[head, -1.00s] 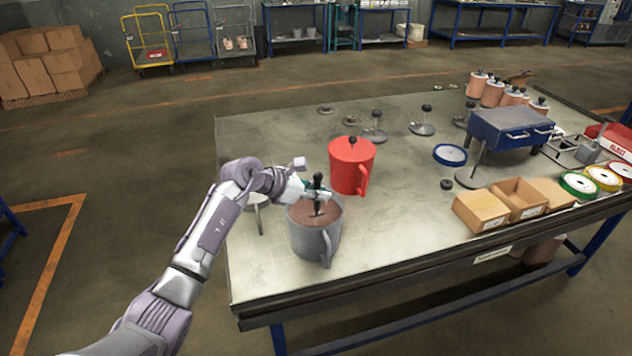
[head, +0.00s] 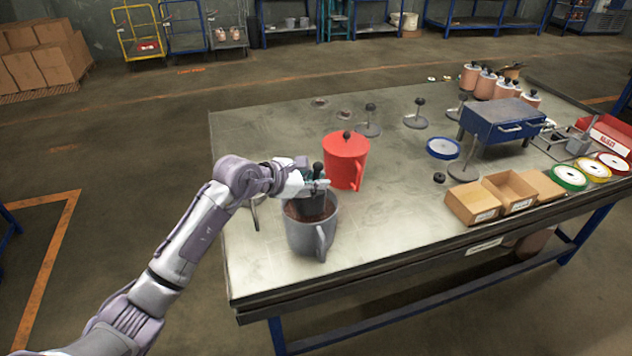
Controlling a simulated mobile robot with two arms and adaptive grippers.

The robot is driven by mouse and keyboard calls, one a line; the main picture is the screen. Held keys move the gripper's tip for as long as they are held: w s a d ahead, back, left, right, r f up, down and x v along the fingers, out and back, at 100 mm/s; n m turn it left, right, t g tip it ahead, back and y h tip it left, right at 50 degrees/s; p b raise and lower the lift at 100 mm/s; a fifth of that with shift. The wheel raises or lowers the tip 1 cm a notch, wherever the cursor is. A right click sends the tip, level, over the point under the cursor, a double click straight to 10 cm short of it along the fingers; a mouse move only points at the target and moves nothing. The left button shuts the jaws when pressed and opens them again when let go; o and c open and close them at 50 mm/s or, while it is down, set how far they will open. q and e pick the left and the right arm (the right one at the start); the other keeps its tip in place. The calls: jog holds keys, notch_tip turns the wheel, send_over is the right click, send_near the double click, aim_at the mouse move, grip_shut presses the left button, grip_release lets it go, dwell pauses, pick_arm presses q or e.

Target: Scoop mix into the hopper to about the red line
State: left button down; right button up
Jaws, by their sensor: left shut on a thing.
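A grey bucket (head: 309,238) with a side handle stands near the table's front left and holds brown mix (head: 296,212). My left gripper (head: 313,184) is above the bucket, shut on a dark scoop (head: 313,203) with an upright black handle. The scoop is at the bucket's mouth; whether its bottom touches the mix, and what it holds, I cannot tell. A blue box on a stand (head: 490,125) at the right may be the hopper; I see no red line on it. My right gripper is not in view.
A red lidded bucket (head: 345,163) stands just behind the grey one. Small knobbed stands (head: 415,120), a blue-rimmed disc (head: 443,149), open cardboard boxes (head: 472,203) and coloured discs (head: 569,177) lie further right. The table's (head: 390,220) front middle is clear.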

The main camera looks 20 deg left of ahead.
pick_arm(q)
jog(key=shift+s+d+r, duration=0.1)
jog(key=shift+s+r, duration=0.05)
jog(key=shift+r, duration=0.4)
jog(key=shift+s+d+r, duration=0.1)
jog(key=shift+r, duration=0.4)
jog(key=s+t+b, duration=0.1)
jog(key=s+d+r+m+b, duration=0.1)
jog(key=s+d+m+t+b, duration=0.1)
jog(key=shift+s+r+t+y, duration=0.15)
jog(key=shift+r+t+y, duration=0.15)
jog(key=c, duration=1.7)
grip_release()
jog(key=shift+c, duration=0.2)
grip_shut()
jog(key=shift+s, duration=0.1)
